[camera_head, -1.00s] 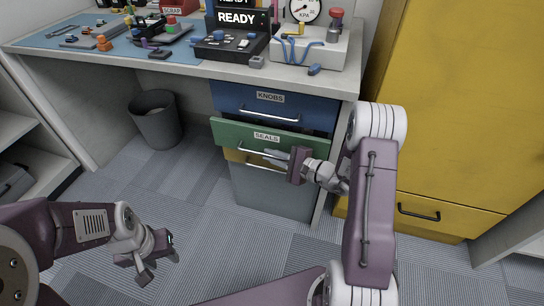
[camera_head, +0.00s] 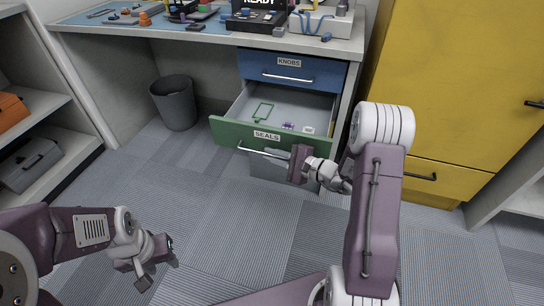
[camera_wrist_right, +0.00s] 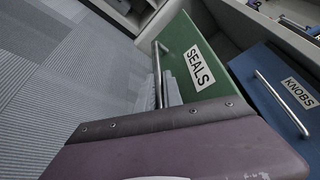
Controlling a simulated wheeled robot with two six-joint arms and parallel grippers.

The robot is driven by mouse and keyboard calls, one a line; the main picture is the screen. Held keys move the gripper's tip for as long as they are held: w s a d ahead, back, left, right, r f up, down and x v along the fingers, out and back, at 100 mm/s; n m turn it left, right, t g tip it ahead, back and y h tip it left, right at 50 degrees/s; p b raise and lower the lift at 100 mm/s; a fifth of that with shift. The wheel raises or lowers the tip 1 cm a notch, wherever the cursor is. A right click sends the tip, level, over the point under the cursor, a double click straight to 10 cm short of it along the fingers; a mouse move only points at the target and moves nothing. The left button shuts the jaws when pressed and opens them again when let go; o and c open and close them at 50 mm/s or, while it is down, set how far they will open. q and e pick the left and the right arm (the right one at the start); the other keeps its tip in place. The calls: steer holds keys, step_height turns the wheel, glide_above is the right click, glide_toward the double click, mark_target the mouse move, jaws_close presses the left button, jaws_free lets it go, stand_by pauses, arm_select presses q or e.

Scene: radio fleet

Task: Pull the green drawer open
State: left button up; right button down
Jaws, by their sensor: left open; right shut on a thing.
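The green drawer (camera_head: 225,132), labelled SEALS, stands pulled out below the blue KNOBS drawer, and its inside shows. A green frame-shaped piece and a few small items lie in it. My right gripper (camera_head: 291,156) is at the right part of the drawer's metal handle (camera_head: 250,150) and is shut on it. The right wrist view shows the handle (camera_wrist_right: 156,75) running in between the fingers, beside the SEALS label (camera_wrist_right: 199,66). My left gripper (camera_head: 158,262) is open and empty over the floor at the lower left, apart from the drawers.
The blue drawer (camera_head: 300,68) above is closed. A grey bin (camera_head: 174,105) stands under the desk (camera_head: 180,40). A yellow cabinet (camera_head: 450,80) is at the right and shelves are at the left. The carpet before the drawers is clear.

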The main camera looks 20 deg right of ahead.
arm_select(q)
steer(key=shift+s+a, duration=0.25)
steer(key=shift+s, duration=0.1)
arm_select(e)
steer(key=shift+s+a, duration=0.2)
steer(key=shift+s, duration=0.15)
steer(key=c, duration=1.8)
jaws_free()
steer(key=shift+o, duration=0.2)
steer(key=shift+d, duration=0.1)
arm_select(q)
step_height(320, 180, up, 3)
steer(key=p, duration=0.3)
steer(key=shift+r, duration=0.15)
arm_select(e)
steer(key=v, duration=0.9)
